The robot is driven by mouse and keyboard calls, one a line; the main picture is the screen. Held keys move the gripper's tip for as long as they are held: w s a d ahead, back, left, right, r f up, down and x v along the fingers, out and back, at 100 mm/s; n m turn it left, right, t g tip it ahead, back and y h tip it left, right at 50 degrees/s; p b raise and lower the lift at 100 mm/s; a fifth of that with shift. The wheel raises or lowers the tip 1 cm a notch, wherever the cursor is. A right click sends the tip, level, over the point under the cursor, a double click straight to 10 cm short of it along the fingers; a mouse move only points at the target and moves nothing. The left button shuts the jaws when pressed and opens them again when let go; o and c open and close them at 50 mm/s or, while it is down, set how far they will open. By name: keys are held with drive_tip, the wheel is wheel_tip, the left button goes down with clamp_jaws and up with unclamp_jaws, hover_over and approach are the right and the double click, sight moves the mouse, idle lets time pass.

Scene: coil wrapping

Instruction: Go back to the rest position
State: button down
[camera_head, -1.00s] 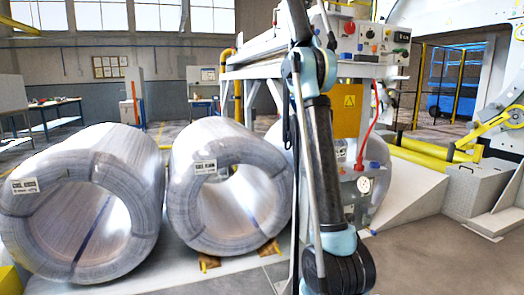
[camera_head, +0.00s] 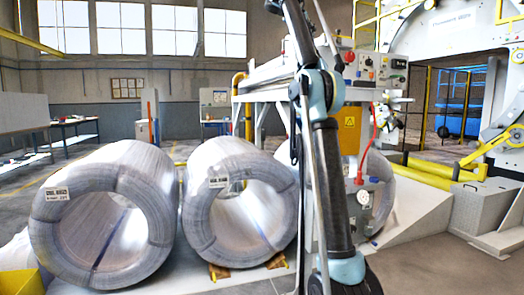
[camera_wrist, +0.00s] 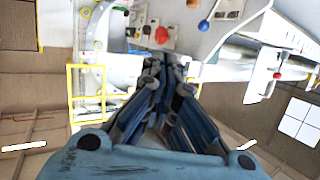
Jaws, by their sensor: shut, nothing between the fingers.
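My gripper (camera_wrist: 163,66) shows in the wrist view, its dark blue fingers drawn together with nothing between them. It points toward a grey control panel with a red button (camera_wrist: 161,35), apart from it as far as I can tell. In the head view my arm (camera_head: 327,170) rises in front of the machine, bent at a pale blue joint, and its upper end runs out of the top of the picture. I cannot make out the gripper in the head view.
Two big wire coils (camera_head: 48,240) (camera_head: 202,240) lie on their sides at the left and centre, on a pale platform. A machine with a control panel (camera_head: 377,72) stands behind my arm. Yellow rails (camera_head: 440,172) and a grey box (camera_head: 478,205) are at the right. Grey floor is open at front right.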

drive_tip(key=s+d+f+n+g+y, duration=0.1)
drive_tip(key=s+d+f+g, duration=0.1)
drive_tip(key=s+f, duration=0.7)
drive_tip(key=s+d+f+n+g+y, duration=0.2)
drive_tip(key=s+f, duration=0.3)
drive_tip(key=f, duration=0.8)
drive_tip(key=s+d+f+n+g+y, duration=0.15)
drive_tip(key=s+f, duration=0.45)
drive_tip(key=f, duration=0.6)
drive_tip(key=s+a+f+n+g+y, duration=0.1)
drive_tip(key=s+a+f+n+y, duration=0.1)
drive_tip(key=s+f, duration=0.8)
drive_tip(key=s+a+f+n+g+y, duration=0.1)
drive_tip(key=s+f, duration=0.9)
drive_tip(key=f, duration=1.2)
drive_tip(key=s+a+f+n+g+y, duration=0.1)
drive_tip(key=s+a+f, duration=0.4)
drive_tip(key=s+f, duration=0.5)
wheel_tip(320, 180, down, 6)
drive_tip(key=shift+f+n+y, duration=0.1)
drive_tip(key=shift+n+y, duration=0.75)
drive_tip(key=shift+y, duration=0.3)
drive_tip(key=shift+w+f, duration=0.2)
drive_tip(key=shift+w, duration=0.2)
